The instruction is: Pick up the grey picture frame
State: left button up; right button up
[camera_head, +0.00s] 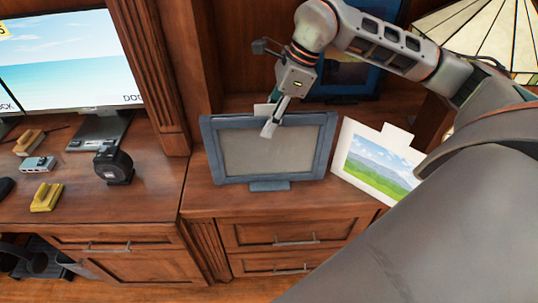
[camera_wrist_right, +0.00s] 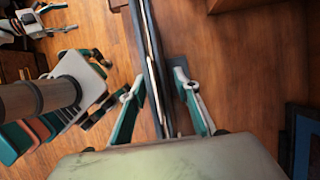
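The grey picture frame (camera_head: 268,150) has a blue-grey border and a plain grey panel. It stands upright on its small foot on the wooden cabinet top. My right gripper (camera_head: 274,118) reaches down over its top edge, one finger in front and one behind. In the right wrist view, the frame (camera_wrist_right: 150,60) shows edge-on between the two spread fingers of my right gripper (camera_wrist_right: 160,78). The fingertips are close to it; contact is not clear. My left gripper is in neither view.
A white frame with a landscape picture (camera_head: 375,165) leans close on the right. A dark blue frame (camera_head: 345,78) is behind. A monitor (camera_head: 70,60), a tape measure (camera_head: 113,165) and small yellow items (camera_head: 46,197) are on the left desk. Cabinet top in front is clear.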

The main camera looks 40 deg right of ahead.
jog(key=shift+f, duration=0.1)
grip_shut()
jog(key=shift+w, duration=0.1)
jog(key=shift+r, duration=0.2)
